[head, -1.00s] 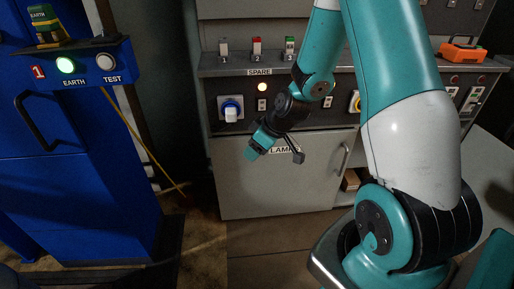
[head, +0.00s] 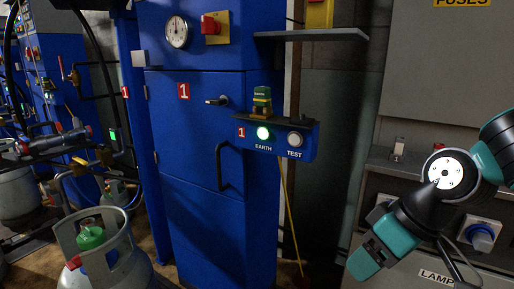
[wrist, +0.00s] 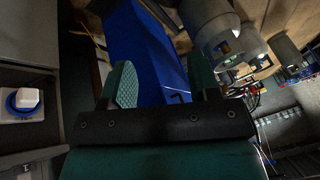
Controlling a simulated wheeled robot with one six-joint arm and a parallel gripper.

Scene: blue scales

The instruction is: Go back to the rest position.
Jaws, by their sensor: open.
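My gripper (head: 366,262) is at the lower right of the head view, with teal fingers angled down and left. It is in front of the grey control cabinet (head: 400,278) and to the right of the blue cabinet (head: 195,165). In the wrist view my gripper (wrist: 162,82) has its two teal fingers well apart with nothing between them, so it is open and empty. The blue cabinet (wrist: 145,50) shows beyond the fingers there. The rest of my arm is mostly out of the head view.
A box with a lit EARTH button (head: 263,133) and a TEST button (head: 295,140) juts from the blue cabinet. A blue-based switch (head: 481,236) is close to my arm. A grey gas cylinder (head: 105,255) stands at the lower left. Dark open space lies between the cabinets.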

